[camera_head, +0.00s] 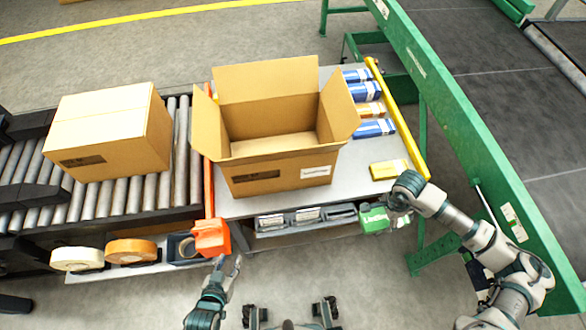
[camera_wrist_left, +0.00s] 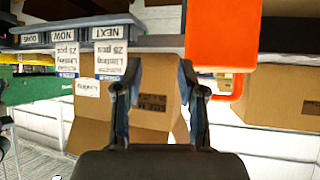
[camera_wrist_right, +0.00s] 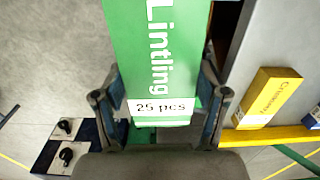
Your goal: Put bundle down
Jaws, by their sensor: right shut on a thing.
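A green bundle (camera_head: 374,218) with a white "25 pcs" label is held at the front right corner of the table (camera_head: 360,185). My right gripper (camera_head: 396,200) is shut on it; the bundle (camera_wrist_right: 160,60) stretches away between the fingers (camera_wrist_right: 160,105) in the right wrist view. I cannot tell whether it touches the table edge. My left gripper (camera_head: 230,262) is open and empty in front of the orange holder (camera_head: 211,238); its fingers stand apart in the left wrist view (camera_wrist_left: 160,95). An open, empty-looking carton (camera_head: 270,178) stands on the table.
A yellow bundle (camera_head: 388,169) lies near the right edge, with blue and orange bundles (camera_head: 366,93) behind it along a yellow rail (camera_head: 400,120). A closed carton (camera_head: 110,130) sits on rollers at left. Grey label trays (camera_head: 305,218) line the front. A green conveyor frame (camera_head: 480,140) stands right.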

